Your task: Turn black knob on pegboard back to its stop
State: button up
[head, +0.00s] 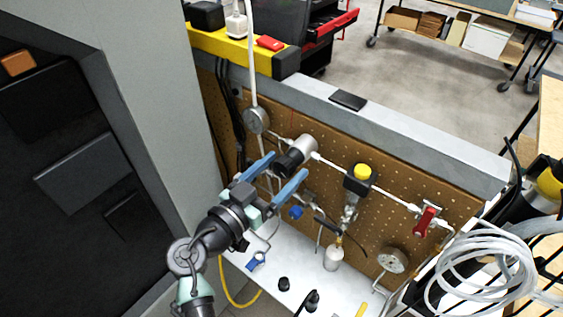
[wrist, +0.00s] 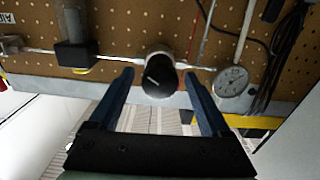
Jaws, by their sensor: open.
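The black knob (head: 286,163) sticks out from a silver body on the brown pegboard (head: 330,157) in the head view. In the wrist view the fingertips (wrist: 159,73) lie to the left and right of the knob, with a gap on each side. I cannot tell how far the tips reach along the knob.
A yellow-capped valve (head: 362,172) and a red handle (head: 425,222) are to the right. Thin pipes join them. A white shelf (head: 310,283) with small parts lies below.

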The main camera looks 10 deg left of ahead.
jog(key=shift+w+d, duration=0.1)
jog(key=shift+w, duration=0.1)
jog(key=shift+c, duration=0.2)
grip_shut()
